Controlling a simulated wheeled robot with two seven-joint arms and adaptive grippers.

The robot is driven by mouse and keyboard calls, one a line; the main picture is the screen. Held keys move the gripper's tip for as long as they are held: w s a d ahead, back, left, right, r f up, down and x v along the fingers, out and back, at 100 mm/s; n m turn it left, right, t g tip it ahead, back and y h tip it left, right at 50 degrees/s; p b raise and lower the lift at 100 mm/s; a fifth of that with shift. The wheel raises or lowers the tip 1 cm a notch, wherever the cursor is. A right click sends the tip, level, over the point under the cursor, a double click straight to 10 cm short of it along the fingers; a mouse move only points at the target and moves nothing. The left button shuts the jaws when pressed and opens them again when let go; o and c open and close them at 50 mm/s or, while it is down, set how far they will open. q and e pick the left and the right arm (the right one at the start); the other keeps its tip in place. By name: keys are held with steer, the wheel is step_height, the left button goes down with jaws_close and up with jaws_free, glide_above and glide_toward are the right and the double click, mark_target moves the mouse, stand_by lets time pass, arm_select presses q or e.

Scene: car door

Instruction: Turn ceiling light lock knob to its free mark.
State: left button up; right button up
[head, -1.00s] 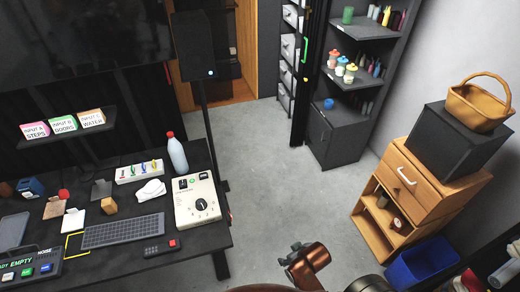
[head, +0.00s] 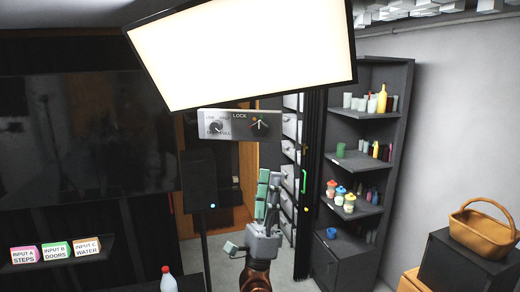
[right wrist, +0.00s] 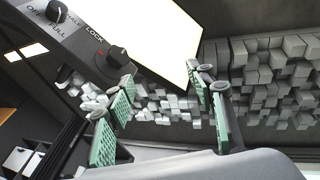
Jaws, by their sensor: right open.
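The ceiling light (head: 245,55) is a large glowing panel at the top of the head view. A grey control box (head: 240,136) hangs under its front edge. The lock knob (head: 259,125) is dark and sits by the word LOCK; its exact pointing is too small to tell. In the right wrist view the lock knob (right wrist: 117,57) is a black block at upper left, just beyond the left finger. My right gripper (head: 268,182) points up below the box, apart from the knob. In the right wrist view my right gripper (right wrist: 163,92) is open and empty. My left gripper is not in view.
A second round knob (head: 216,127) marked OFF and FULL is left of the lock knob. A black speaker (head: 198,183) stands behind and below the box. A dark shelf (head: 362,160) with bottles is at right. Grey foam blocks (right wrist: 270,75) line the ceiling.

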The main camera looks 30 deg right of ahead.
steer(key=s+d+r+m+g+h, duration=0.1)
steer(key=s+d+r+m+g, duration=0.15)
steer(key=m+g, duration=0.65)
steer(key=s+d+r+m+g+h, duration=0.1)
steer(key=d+r+m+g, duration=0.25)
steer(key=m+g, duration=0.45)
steer(key=t+y, duration=1.1)
steer(key=y, duration=0.4)
glide_toward(260, 129)
steer(key=x, duration=0.2)
steer(key=p+x, duration=0.2)
steer(key=x, duration=0.4)
steer(key=shift+w+d, duration=0.1)
steer(key=shift+d, duration=0.05)
steer(key=shift+w+d, duration=0.3)
steer(key=shift+w, duration=0.1)
steer(key=shift+c, duration=0.7)
steer(key=c, duration=1)
